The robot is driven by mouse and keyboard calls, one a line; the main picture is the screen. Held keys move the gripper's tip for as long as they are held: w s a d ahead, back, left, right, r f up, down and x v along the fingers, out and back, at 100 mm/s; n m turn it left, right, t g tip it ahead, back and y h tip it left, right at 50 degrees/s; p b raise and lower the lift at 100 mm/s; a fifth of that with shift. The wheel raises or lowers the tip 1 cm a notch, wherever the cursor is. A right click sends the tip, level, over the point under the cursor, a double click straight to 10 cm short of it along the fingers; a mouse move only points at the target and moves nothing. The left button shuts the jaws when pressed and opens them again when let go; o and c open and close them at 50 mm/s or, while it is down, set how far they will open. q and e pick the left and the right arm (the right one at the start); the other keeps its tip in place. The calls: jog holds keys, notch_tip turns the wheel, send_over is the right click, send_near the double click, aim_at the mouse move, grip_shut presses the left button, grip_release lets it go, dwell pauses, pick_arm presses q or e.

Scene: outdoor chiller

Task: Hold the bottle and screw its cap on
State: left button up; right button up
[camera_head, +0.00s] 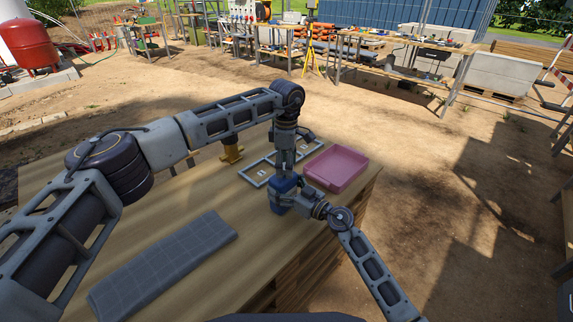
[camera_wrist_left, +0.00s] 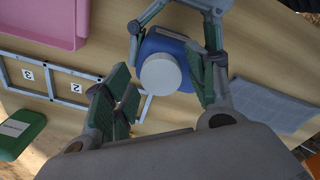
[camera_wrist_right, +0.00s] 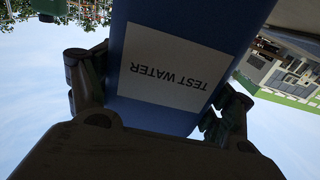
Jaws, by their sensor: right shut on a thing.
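A blue bottle (camera_head: 281,194) stands upright on the wooden table near its right edge. In the right wrist view the bottle (camera_wrist_right: 190,30) carries a white label reading TEST WATER. My right gripper (camera_wrist_right: 152,98) is shut on the bottle's body from the side. In the left wrist view a round white cap (camera_wrist_left: 160,74) sits over the top of the blue bottle (camera_wrist_left: 165,45). I cannot tell how far it is threaded. My left gripper (camera_head: 285,168) points down above the bottle. Its fingers (camera_wrist_left: 163,84) are open on either side of the cap, with visible gaps.
A pink tray (camera_head: 336,166) lies right of a grey frame (camera_head: 252,180) with numbered spots. A grey mat (camera_head: 160,265) covers the table's front left. A green box (camera_wrist_left: 20,134) shows in the left wrist view.

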pick_arm(q)
jog(key=shift+r, duration=2.25)
jog(key=shift+s+d, duration=0.1)
jog(key=shift+c, duration=0.4)
